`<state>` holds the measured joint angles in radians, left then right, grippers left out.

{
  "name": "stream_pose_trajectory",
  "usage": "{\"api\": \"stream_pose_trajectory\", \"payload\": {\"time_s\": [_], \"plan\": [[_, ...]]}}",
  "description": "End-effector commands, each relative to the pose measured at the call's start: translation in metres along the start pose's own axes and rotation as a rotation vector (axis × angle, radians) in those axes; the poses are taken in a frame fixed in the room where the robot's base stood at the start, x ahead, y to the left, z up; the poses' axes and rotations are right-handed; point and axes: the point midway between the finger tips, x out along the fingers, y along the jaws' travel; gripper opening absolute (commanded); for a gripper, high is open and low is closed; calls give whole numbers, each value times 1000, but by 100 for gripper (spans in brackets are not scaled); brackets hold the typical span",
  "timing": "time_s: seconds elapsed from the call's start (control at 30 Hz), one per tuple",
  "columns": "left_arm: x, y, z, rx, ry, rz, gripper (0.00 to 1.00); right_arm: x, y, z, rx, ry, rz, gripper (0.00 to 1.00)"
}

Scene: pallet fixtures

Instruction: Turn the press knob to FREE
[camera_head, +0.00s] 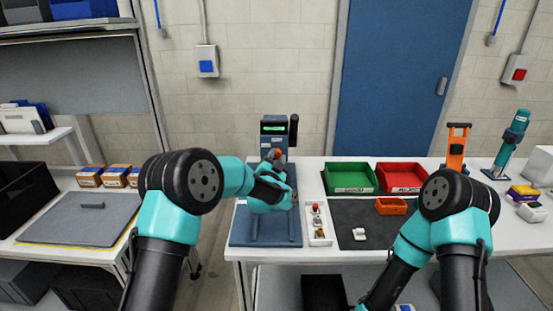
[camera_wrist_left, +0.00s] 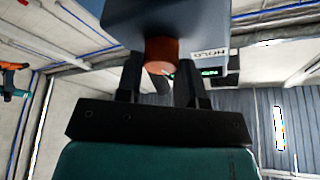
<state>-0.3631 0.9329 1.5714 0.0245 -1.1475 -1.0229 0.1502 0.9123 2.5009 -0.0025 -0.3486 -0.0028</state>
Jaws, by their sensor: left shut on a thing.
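The press (camera_head: 274,127) stands at the back left of the white table, with a lit green display on its front. Its orange-red knob (camera_wrist_left: 161,52) sits between the two dark fingers of my left gripper (camera_wrist_left: 159,76), which is shut on it. In the head view the left gripper (camera_head: 275,162) reaches to the front of the press, and the arm hides much of the press base. A white label reading HOLD (camera_wrist_left: 209,53) shows beside the knob in the left wrist view. The display is partly hidden there. My right gripper is not in view.
A green bin (camera_head: 350,190) and a red bin (camera_head: 402,190) stand right of the press. The dark mat (camera_head: 352,215) has free room.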

Motion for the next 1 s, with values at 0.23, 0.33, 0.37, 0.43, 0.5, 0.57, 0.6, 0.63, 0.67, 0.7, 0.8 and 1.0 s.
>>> {"api": "stream_pose_trajectory", "payload": {"time_s": [0.23,0.33,0.37,0.43,0.5,0.57,0.6,0.63,0.67,0.7,0.8,1.0], "plan": [[0,-1,0,119,0,49,11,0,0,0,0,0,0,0],[0,-1,0,145,0,60,11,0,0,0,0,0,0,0],[0,-1,0,150,0,62,11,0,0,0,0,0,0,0],[0,0,0,159,0,66,11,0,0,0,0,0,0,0],[0,0,0,165,0,68,11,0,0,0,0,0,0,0],[0,0,0,166,0,69,11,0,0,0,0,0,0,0],[0,0,0,166,0,69,11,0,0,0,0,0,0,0],[0,0,0,166,0,69,11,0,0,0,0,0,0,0],[0,0,0,166,0,69,11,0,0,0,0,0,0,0],[0,0,0,166,0,69,11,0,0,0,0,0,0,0],[0,0,0,166,0,69,11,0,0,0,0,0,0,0],[0,0,0,165,0,68,52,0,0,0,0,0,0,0]]}}
